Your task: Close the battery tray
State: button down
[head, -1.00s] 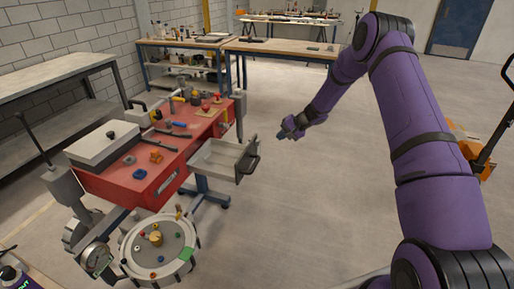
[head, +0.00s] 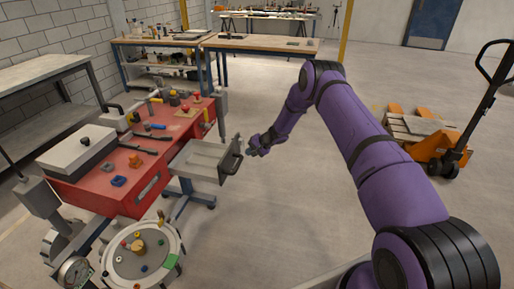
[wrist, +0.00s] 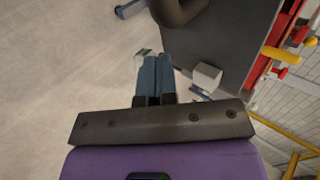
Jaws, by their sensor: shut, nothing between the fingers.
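The battery tray (head: 209,158) is a grey drawer pulled out from the side of the red bench (head: 140,175). Its front carries a dark handle (head: 237,160). My gripper (head: 252,150) is just right of the handle, at about its height; whether they touch is hard to tell. In the wrist view my gripper (wrist: 155,68) is shut and empty. The tray's dark front panel (wrist: 225,35) fills the upper right there, and the curved handle (wrist: 180,10) shows at the top edge, beyond the fingertips.
The red bench holds a grey lidded box (head: 78,150), several tools and knobs. A round dial table (head: 140,255) with coloured pegs stands in front. An orange pallet truck (head: 440,150) is at the right. The floor right of the tray is clear.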

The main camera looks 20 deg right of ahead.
jog(key=shift+w+a+f, duration=0.1)
jog(key=shift+w+a, duration=0.55)
jog(key=shift+a, duration=0.2)
jog(key=shift+w+a, duration=0.6)
jog(key=shift+a, duration=0.25)
jog(key=shift+a, duration=0.1)
